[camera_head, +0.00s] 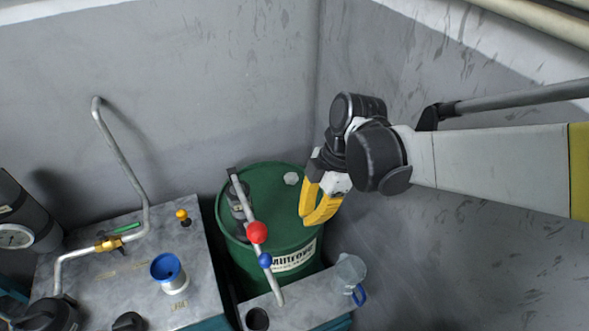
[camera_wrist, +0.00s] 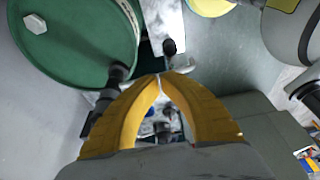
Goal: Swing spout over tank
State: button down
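The green drum (camera_head: 290,235) carries a dark hand pump (camera_head: 238,195) on its lid. A grey tube that appears to be the spout (camera_head: 275,285) runs toward the front, with a red ball (camera_head: 257,232) and a blue ball (camera_head: 265,260) along its line. Its near end is over the small grey bench, right of the tank (camera_head: 105,285) and apart from it. My gripper (camera_head: 308,220) is above the right side of the drum, apart from the spout. Its yellow fingertips meet in the wrist view (camera_wrist: 160,78), with nothing seen between them.
A blue funnel (camera_head: 168,268), a yellow knob (camera_head: 182,215) and a bent pipe (camera_head: 120,155) stand on the tank. A clear jug with a blue handle (camera_head: 350,272) stands on the small bench (camera_head: 305,305). Walls close in behind and right of the drum.

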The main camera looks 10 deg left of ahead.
jog(key=shift+f, duration=0.1)
jog(key=s+a+f+b, duration=0.2)
jog(key=a+f, duration=0.4)
jog(key=f, duration=0.4)
jog(key=shift+s, duration=0.7)
jog(key=shift+s+a+f, duration=0.1)
jog(key=shift+s+a+b, duration=0.3)
jog(key=shift+s+a, duration=0.4)
